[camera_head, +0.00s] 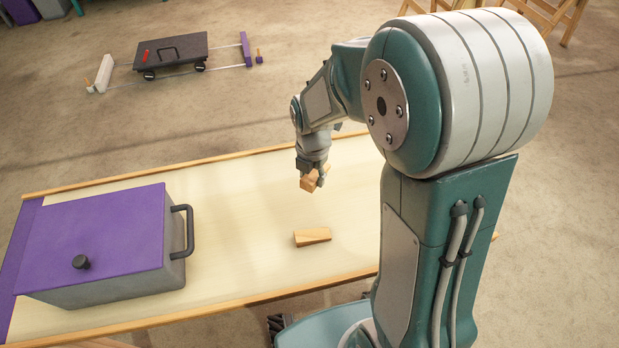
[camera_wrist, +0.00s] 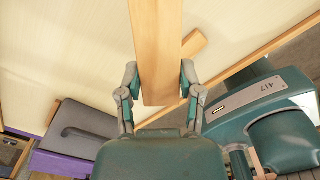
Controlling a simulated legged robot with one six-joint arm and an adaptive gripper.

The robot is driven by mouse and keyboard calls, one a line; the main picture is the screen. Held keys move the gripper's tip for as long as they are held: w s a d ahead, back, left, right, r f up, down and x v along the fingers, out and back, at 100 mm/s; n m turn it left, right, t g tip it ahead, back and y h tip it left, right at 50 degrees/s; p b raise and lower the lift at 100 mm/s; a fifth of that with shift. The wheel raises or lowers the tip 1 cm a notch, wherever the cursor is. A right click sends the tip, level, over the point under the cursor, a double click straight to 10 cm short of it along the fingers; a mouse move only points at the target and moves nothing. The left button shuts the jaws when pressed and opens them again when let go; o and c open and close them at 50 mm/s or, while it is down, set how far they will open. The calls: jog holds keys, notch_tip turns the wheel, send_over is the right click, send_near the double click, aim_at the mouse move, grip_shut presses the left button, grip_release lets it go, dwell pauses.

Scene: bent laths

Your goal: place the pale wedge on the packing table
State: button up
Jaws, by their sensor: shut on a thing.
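A pale wooden wedge (camera_wrist: 157,40) is between the two fingers of my gripper (camera_wrist: 159,76) in the wrist view, extending up out of the frame. In the head view my gripper (camera_head: 311,174) is shut on this wedge (camera_head: 308,185) and points down over the table; the gap beneath is hard to judge. The packing table (camera_head: 245,215) has a cream top with wooden edging. A second, similar wooden wedge (camera_head: 313,237) lies on it, nearer the head camera. It also shows in the wrist view (camera_wrist: 194,43), partly hidden behind the held wedge.
A grey box with a purple lid (camera_head: 110,232), a black knob and a side handle (camera_head: 184,231) takes up the table's left part. The tabletop between box and loose wedge is clear. A dark wheeled board (camera_head: 172,50) stands on rails on the floor beyond.

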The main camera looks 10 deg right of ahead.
jog(key=w+a+f, duration=0.4)
jog(key=w+a, duration=0.1)
jog(key=w, duration=0.1)
send_over(273, 185)
notch_tip(273, 185, down, 6)
jog(key=shift+s+r, duration=0.1)
jog(key=shift+r, duration=0.15)
jog(key=shift+f, duration=1.75)
jog(key=shift+f, duration=0.1)
jog(key=o, duration=1.1)
